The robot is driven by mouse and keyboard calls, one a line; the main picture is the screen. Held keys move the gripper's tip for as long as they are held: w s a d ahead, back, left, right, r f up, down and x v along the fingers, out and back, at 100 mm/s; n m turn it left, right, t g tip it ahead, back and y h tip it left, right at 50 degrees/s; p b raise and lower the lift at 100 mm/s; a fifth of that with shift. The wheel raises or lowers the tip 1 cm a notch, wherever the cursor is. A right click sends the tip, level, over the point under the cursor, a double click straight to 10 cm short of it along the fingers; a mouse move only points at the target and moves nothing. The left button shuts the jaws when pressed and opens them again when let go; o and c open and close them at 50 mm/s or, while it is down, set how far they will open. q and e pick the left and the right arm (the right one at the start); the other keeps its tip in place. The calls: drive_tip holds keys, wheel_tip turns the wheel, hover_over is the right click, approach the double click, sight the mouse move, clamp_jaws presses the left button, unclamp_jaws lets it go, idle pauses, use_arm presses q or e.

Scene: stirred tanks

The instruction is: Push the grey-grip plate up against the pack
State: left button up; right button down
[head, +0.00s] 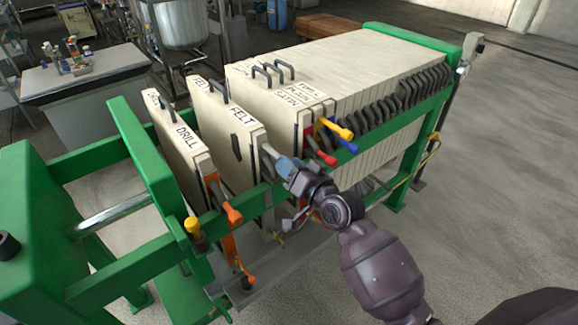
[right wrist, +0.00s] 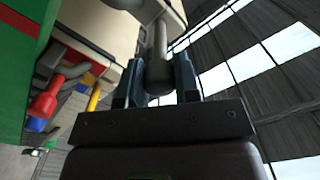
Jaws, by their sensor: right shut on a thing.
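The grey-grip plate (head: 214,124), marked FELT, hangs upright on the green press frame, left of the pack (head: 345,65). A gap shows between its top edge and the pack's nearest plate. My right gripper (head: 285,168) is at the plate's near side and hides most of its grip. In the right wrist view, the grey grip (right wrist: 160,65) sits between the two fingers, which are shut on it. The pack is a row of cream plates pressed together, with dark grips along the near side. My left gripper is not in view.
A DRILL plate (head: 180,140) with orange grips (head: 232,214) stands to the left, by the green crosspiece (head: 148,160). Yellow (head: 338,130), blue and red (head: 325,158) handles stick out at the pack's near end. The green side rail (head: 245,200) runs below my gripper.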

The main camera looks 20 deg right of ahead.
drive_tip(key=w+d+b, duration=0.2)
drive_tip(key=w+d, duration=0.1)
drive_tip(key=d, duration=0.7)
drive_tip(key=shift+w, duration=0.3)
drive_tip(key=shift+d, duration=0.15)
drive_tip(key=c, duration=1.2)
unclamp_jaws()
drive_tip(key=shift+r, duration=0.1)
drive_tip(key=shift+c, duration=0.2)
drive_tip(key=o, duration=0.4)
drive_tip(key=shift+d, duration=0.15)
